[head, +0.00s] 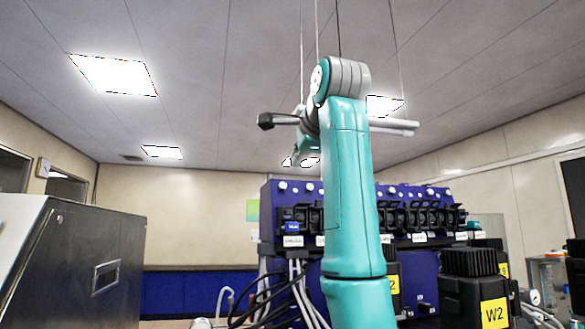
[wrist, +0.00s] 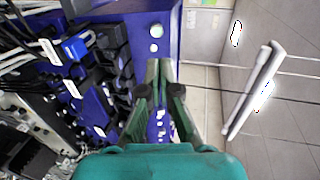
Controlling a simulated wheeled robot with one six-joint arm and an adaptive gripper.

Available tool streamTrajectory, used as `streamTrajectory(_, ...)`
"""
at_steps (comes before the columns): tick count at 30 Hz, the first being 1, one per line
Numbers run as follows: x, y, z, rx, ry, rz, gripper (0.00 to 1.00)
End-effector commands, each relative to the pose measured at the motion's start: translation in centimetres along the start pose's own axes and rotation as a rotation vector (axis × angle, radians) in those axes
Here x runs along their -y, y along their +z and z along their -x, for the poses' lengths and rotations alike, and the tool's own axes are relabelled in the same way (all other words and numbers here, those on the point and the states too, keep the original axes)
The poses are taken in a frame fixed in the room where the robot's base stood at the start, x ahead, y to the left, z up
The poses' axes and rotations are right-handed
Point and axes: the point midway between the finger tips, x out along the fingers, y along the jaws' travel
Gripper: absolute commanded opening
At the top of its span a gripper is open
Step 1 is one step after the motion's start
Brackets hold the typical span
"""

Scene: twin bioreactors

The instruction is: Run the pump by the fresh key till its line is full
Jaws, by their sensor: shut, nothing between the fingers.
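My gripper (wrist: 159,68) shows in the wrist view, its two dark green fingers closed together with nothing between them. The fingertips are in front of the blue pump rack (wrist: 172,18), close to its edge; I cannot tell whether they touch it. Two round white keys (wrist: 155,39) are just beyond the tips, and more small white keys show between the fingers. In the head view the blue rack (head: 268,195) stands behind my teal arm, with black pump heads along it and white keys along its top. My arm hides its middle. I cannot read which key is fresh, or see the line's fill.
A black unit (head: 470,270) with a yellow W2 label stands at the right front, with another partly behind my arm. Black and white tubes (head: 290,285) hang below the rack. A steel cabinet (head: 75,265) is at the left. Thin lines hang from the ceiling.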

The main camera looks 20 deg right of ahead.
Motion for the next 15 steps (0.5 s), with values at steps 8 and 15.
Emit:
streamTrajectory(8, 0.00, -0.01, 1.19, 0.000, 0.000, 0.000, 0.00)
streamTrajectory(15, 0.01, -0.01, 1.16, 0.000, 0.000, 0.000, 0.00)
